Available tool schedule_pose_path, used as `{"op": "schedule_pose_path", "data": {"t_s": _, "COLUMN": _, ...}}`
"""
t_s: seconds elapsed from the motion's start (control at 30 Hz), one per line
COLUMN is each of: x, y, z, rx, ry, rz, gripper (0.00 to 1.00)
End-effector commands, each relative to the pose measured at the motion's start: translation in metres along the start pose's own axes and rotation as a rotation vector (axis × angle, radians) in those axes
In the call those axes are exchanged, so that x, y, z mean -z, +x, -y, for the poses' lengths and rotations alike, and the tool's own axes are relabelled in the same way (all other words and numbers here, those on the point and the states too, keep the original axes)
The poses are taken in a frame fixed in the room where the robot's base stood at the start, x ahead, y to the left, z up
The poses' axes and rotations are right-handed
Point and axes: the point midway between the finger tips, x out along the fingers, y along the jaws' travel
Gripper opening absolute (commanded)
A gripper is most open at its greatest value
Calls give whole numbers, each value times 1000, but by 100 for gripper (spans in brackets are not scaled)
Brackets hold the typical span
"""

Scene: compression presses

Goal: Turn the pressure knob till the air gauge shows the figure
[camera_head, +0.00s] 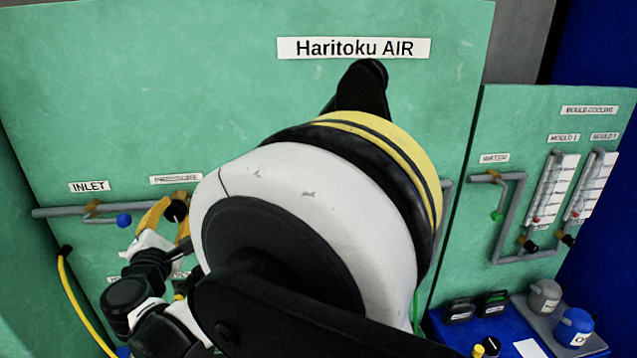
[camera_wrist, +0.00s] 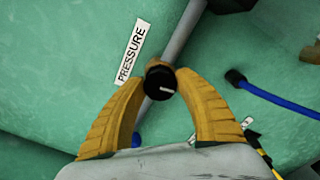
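The pressure knob (camera_wrist: 160,85) is a small black round knob with a white pointer mark. In the head view my gripper (camera_head: 168,215) is at the pipe, left of my large white arm joint. The air gauge is not visible; my arm covers much of the Haritoku AIR panel (camera_head: 250,80).
A grey pipe (camera_head: 60,211) runs along the panel, with a blue knob (camera_head: 124,220) near the INLET label. A yellow hose (camera_head: 80,300) hangs at left. A blue hose (camera_wrist: 275,100) shows in the wrist view. The water panel (camera_head: 500,120) stands at right.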

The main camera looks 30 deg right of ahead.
Motion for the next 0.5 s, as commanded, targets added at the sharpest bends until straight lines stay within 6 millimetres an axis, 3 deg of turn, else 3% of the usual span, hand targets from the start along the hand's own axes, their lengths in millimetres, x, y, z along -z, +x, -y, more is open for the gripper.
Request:
{"op": "schedule_pose_path", "data": {"t_s": 0.07, "x": 0, "y": 0, "z": 0, "rx": 0, "ry": 0, "rz": 0, "gripper": 59}}
{"op": "schedule_pose_path", "data": {"t_s": 0.5, "x": 0, "y": 0, "z": 0, "rx": 0, "ry": -1, "rz": 0, "gripper": 59}}
